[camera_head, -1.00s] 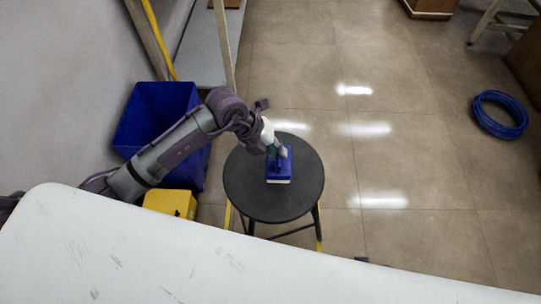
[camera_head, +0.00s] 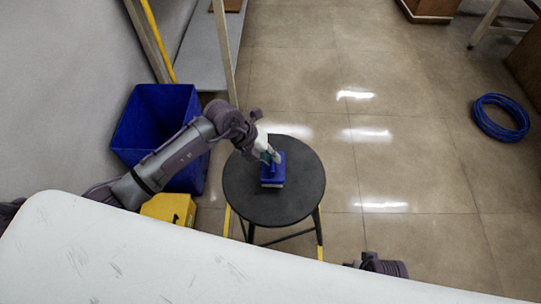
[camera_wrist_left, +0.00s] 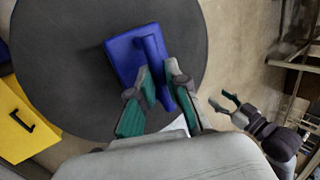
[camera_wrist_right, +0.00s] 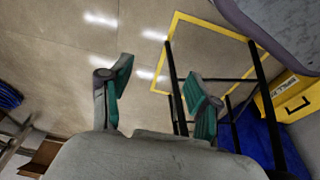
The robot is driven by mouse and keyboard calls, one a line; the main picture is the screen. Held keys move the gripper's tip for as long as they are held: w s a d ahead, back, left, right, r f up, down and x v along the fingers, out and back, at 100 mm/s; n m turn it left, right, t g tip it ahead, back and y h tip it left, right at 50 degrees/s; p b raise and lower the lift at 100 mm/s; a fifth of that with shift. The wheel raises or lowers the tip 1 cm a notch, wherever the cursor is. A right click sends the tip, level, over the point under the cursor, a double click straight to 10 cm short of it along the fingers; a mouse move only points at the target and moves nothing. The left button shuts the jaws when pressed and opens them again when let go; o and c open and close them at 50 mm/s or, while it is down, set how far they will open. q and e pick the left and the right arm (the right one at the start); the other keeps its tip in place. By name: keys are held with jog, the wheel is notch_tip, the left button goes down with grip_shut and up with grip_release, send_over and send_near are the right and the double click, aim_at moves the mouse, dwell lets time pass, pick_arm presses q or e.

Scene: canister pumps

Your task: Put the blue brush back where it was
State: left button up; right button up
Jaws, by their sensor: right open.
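The blue brush (camera_head: 272,178) is a flat blue block with an upright handle and a pale underside. It is at the middle of the dark round stool (camera_head: 300,195), upright. I cannot tell whether it touches the seat or hangs just above it. My left gripper (camera_head: 268,156) reaches down over it from the left. In the left wrist view its two teal-padded fingers (camera_wrist_left: 162,80) are close on both sides of the handle of the brush (camera_wrist_left: 126,60). My right gripper (camera_wrist_right: 155,85) is open and empty, low beside the stool; it also shows in the left wrist view (camera_wrist_left: 229,103).
A blue bin (camera_head: 150,120) and a yellow box (camera_head: 168,208) stand left of the stool. A white surface (camera_head: 150,260) fills the near side. A coiled blue hose (camera_head: 500,117) lies at the right. The tiled floor right of the stool is clear.

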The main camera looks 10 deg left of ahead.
pick_arm(q)
jog(key=o, duration=0.3)
jog(key=shift+a+r, duration=0.1)
jog(key=shift+r, duration=0.2)
jog(key=p+v, duration=0.2)
jog(key=v, duration=0.9)
jog(key=shift+a+r, duration=0.15)
jog(key=shift+r, duration=0.15)
pick_arm(e)
jog(key=s+f, duration=0.3)
jog(key=f, duration=0.3)
jog(key=shift+d+f, duration=0.2)
jog(key=shift+f, duration=0.2)
